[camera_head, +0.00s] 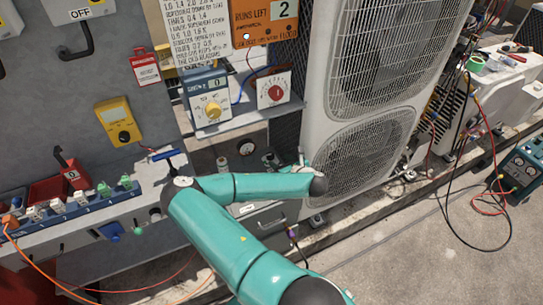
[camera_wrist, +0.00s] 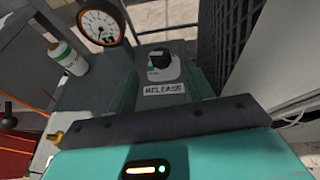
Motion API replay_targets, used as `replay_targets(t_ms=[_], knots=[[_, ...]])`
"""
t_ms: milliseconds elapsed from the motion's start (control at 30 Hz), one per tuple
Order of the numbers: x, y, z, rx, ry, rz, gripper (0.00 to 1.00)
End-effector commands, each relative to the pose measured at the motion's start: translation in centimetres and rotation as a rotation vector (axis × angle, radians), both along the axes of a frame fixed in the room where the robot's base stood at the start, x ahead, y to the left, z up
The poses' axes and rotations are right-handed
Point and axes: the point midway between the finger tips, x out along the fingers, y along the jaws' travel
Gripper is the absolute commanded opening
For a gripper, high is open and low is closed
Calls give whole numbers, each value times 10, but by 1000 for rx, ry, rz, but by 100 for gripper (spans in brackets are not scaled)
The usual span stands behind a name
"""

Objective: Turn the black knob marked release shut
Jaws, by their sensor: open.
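The black knob (camera_wrist: 159,60) sits on a pale round-cornered plate in the upper middle of the wrist view. A white label reading RELEASE (camera_wrist: 163,88) is just below it in the picture. My gripper (camera_wrist: 160,73) is open, with one dark green finger on each side of the label and knob. The knob shows between the fingertips; I cannot tell whether they reach around it, and I see no contact. The knob's pointer direction is not clear. In the head view the shelf area by the knob is small, shaded and partly behind my arm.
A round gauge (camera_wrist: 101,23) and a white-green bottle (camera_wrist: 65,58) stand left of the knob; the gauge also shows in the head view (camera_head: 246,147). A dark mesh panel (camera_wrist: 232,35) and the white condenser unit (camera_head: 312,65) are close on the right. Cables lie on the floor.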

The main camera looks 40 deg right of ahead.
Motion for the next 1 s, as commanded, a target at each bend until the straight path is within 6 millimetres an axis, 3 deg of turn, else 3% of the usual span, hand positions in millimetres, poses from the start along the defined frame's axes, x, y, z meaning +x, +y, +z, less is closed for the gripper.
replay_targets(t_ms=[300, 700, 767, 933, 1000], knots=[[53, -8, -21, 1, -1, 2, 52], [65, -10, -25, 0, 0, 0, 52], [65, -10, -25, 0, 0, 0, 44], [65, -10, -25, 0, 0, 0, 10], [65, -10, -25, 0, 0, 1, 7]])
